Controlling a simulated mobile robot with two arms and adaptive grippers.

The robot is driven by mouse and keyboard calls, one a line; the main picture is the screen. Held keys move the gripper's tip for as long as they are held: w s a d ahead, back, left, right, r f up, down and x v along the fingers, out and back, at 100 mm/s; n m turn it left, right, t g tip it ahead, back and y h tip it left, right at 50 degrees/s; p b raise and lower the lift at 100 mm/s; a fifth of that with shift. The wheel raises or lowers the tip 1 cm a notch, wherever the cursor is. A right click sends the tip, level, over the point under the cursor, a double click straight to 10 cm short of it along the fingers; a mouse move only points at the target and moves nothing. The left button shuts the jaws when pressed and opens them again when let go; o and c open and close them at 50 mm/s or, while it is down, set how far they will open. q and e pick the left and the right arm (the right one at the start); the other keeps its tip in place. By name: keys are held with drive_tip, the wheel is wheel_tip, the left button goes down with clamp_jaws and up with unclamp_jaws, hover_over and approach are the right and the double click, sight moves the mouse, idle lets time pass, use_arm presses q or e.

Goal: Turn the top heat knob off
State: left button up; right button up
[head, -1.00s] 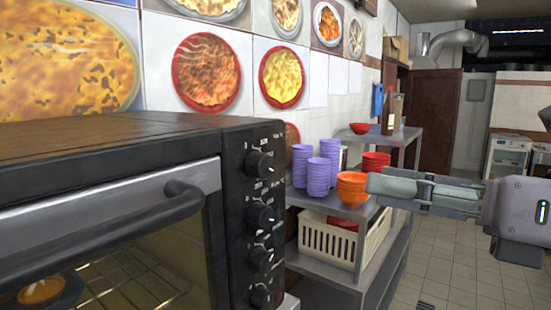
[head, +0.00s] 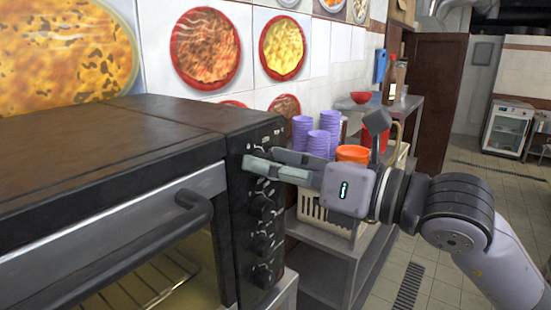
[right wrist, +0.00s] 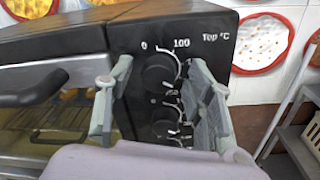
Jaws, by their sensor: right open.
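The black oven (head: 120,150) stands at the left with a column of dark knobs on its front panel. In the right wrist view the top knob (right wrist: 160,73) sits below the marks "0", "100" and "Top °C". Its pointer direction is too unclear to tell. My right gripper (head: 262,161) is open at the panel. In the right wrist view its fingers stand on either side of the top knob, with no clear contact. The fingers hide most of that knob in the head view. A second knob (head: 262,205) shows below them. My left gripper is not in view.
The oven door handle (head: 195,212) juts out left of the knobs. Right of the oven, a metal shelf (head: 335,245) holds purple bowls (head: 303,132), orange bowls (head: 352,153) and a cream basket (head: 312,208). The tiled floor farther right is open.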

drive_tip(key=c, duration=1.2)
drive_tip(key=shift+o, duration=0.2)
drive_tip(key=shift+s+a+f+n+t+h+b, duration=0.1)
drive_tip(key=shift+n+t+h+b, duration=0.1)
drive_tip(key=shift+n+b, duration=3.3)
drive_tip(key=shift+s+a+r+n+t+h+b, duration=0.1)
drive_tip(key=shift+n+t+h+b, duration=0.1)
drive_tip(key=shift+n+b, duration=3.25)
drive_tip(key=shift+s+f+n+t+h+b, duration=0.1)
drive_tip(key=shift+n+h+b, duration=0.1)
drive_tip(key=shift+n+b, duration=3.3)
drive_tip(key=shift+n+p, duration=0.95)
drive_tip(key=shift+n, duration=0.3)
